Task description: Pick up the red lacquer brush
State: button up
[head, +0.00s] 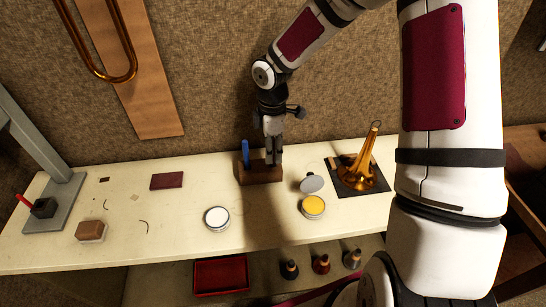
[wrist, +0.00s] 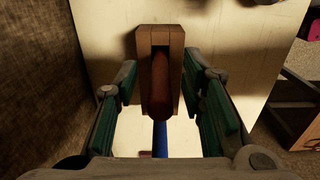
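A wooden block holder (head: 262,174) stands on the cream bench, near its back edge. A dark red, rounded handle, likely the red lacquer brush (wrist: 160,88), stands in the holder in the wrist view. A blue handle (head: 245,152) stands at the holder's left end; it also shows in the wrist view (wrist: 160,138). My gripper (head: 273,160) points down over the holder's right part. In the wrist view its green-padded fingers are open, one on each side of the red handle, with gaps visible. In the head view my fingers hide the red handle.
A yellow-filled tin (head: 312,206) with a grey lid stands to the right, before a brass bell (head: 359,170) on a dark mat. A white tin (head: 217,217) is front left. A red stick (head: 25,199) is at far left. The bench around the holder's left is clear.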

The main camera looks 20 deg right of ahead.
jog(key=shift+f, duration=1.75)
grip_shut()
jog(key=shift+r, duration=0.15)
notch_tip(320, 180, up, 10)
jog(key=shift+f, duration=0.1)
